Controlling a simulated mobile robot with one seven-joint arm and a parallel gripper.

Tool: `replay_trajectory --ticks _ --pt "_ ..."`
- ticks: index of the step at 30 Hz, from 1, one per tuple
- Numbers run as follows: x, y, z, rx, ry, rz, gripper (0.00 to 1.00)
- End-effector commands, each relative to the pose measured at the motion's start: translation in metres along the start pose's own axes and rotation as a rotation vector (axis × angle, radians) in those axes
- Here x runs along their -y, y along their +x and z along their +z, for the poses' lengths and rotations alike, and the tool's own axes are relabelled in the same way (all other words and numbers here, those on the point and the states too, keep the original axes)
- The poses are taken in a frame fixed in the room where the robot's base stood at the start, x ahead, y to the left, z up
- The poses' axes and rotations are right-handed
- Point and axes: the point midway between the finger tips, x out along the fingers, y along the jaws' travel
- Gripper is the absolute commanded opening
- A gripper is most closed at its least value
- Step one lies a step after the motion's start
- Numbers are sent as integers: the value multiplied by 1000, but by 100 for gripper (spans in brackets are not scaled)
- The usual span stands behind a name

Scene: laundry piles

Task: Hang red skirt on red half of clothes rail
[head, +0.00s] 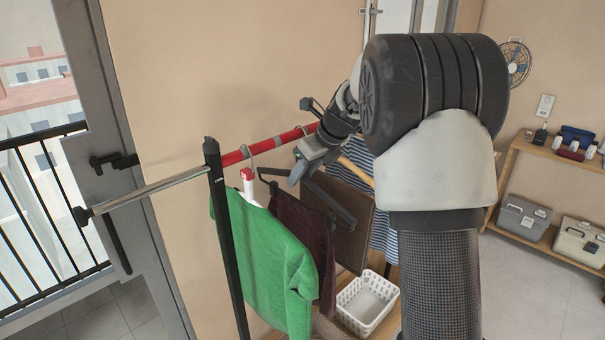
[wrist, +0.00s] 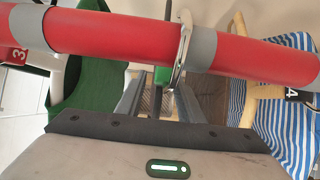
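The clothes rail has a red half (head: 270,146) on the right and a bare metal half (head: 160,187) on the left. A dark maroon garment (head: 290,222), which may be the red skirt, hangs behind a green garment (head: 262,262). A black hanger (head: 325,200) shows just below my gripper (head: 298,172), with a brown flat piece (head: 352,225) behind it. In the wrist view, my gripper's two fingers (wrist: 160,98) stand apart just below the red rail (wrist: 110,38). A metal hook (wrist: 181,62) crosses the rail there. I cannot tell which garment the hook carries.
A blue-and-white striped garment (head: 382,238) hangs farther right on a wooden hanger. A black post (head: 228,245) supports the rail. A white basket (head: 366,303) stands below. Shelves with boxes (head: 527,217) are at the right; a glazed door (head: 130,170) is at the left.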

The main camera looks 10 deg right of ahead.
Motion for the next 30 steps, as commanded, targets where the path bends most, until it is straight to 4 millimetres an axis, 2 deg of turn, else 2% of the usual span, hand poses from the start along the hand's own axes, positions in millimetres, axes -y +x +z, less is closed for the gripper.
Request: replay_trajectory --ticks 5,8,21,24,30 --pt "1 -16 1 3 0 -3 34" --pt "1 -36 2 4 -1 -4 34" --pt "1 -140 2 5 0 -4 34" --pt "1 -157 2 4 -1 -4 34" --pt "-1 -174 0 2 -9 -3 34"
